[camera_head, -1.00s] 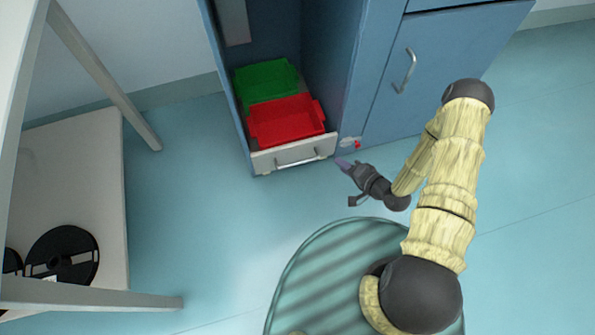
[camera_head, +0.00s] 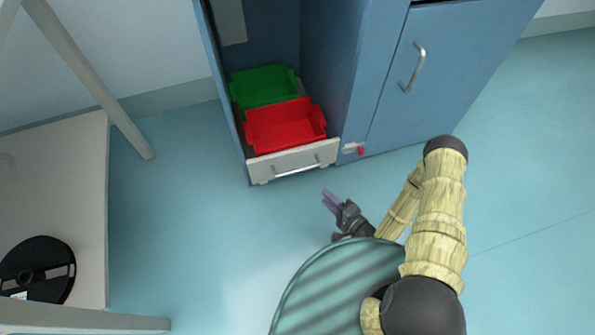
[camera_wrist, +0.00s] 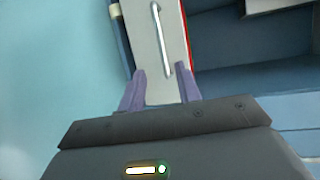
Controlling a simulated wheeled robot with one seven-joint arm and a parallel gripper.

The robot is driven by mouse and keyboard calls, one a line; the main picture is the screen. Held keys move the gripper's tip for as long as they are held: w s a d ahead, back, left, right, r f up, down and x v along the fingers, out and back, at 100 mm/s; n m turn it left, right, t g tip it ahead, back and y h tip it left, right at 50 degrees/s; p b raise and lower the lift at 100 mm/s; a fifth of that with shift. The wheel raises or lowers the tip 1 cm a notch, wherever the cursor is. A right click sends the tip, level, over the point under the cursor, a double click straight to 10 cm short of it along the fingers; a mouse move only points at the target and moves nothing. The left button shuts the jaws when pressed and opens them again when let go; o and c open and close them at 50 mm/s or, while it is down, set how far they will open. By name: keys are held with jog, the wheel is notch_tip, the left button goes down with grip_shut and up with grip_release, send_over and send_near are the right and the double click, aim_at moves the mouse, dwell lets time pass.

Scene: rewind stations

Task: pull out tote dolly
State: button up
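The tote dolly (camera_head: 265,168) stands on the floor in the open bay of the blue cabinet. Its pale front panel has a silver bar handle (camera_head: 298,171). A red tote (camera_head: 288,126) sits at the front of it and a green tote (camera_head: 264,86) behind. My gripper (camera_head: 328,198) is in front of the dolly, low and to the right of the handle, apart from it. In the wrist view its two purple fingers (camera_wrist: 160,88) are spread with nothing held. The handle (camera_wrist: 161,40) shows beyond the fingertips.
A small white and red latch-like part (camera_head: 361,151) is on the cabinet edge just right of the dolly. A closed blue door (camera_head: 446,75) with a handle is to the right. A pale rack (camera_head: 60,190) holding a black reel (camera_head: 55,255) stands left. The floor in front is clear.

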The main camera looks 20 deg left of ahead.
aim_at(297, 170)
jog(key=b+x, duration=0.7)
jog(key=x, duration=0.9)
jog(key=shift+a+f, duration=0.1)
jog(key=shift+a, duration=0.05)
grip_shut()
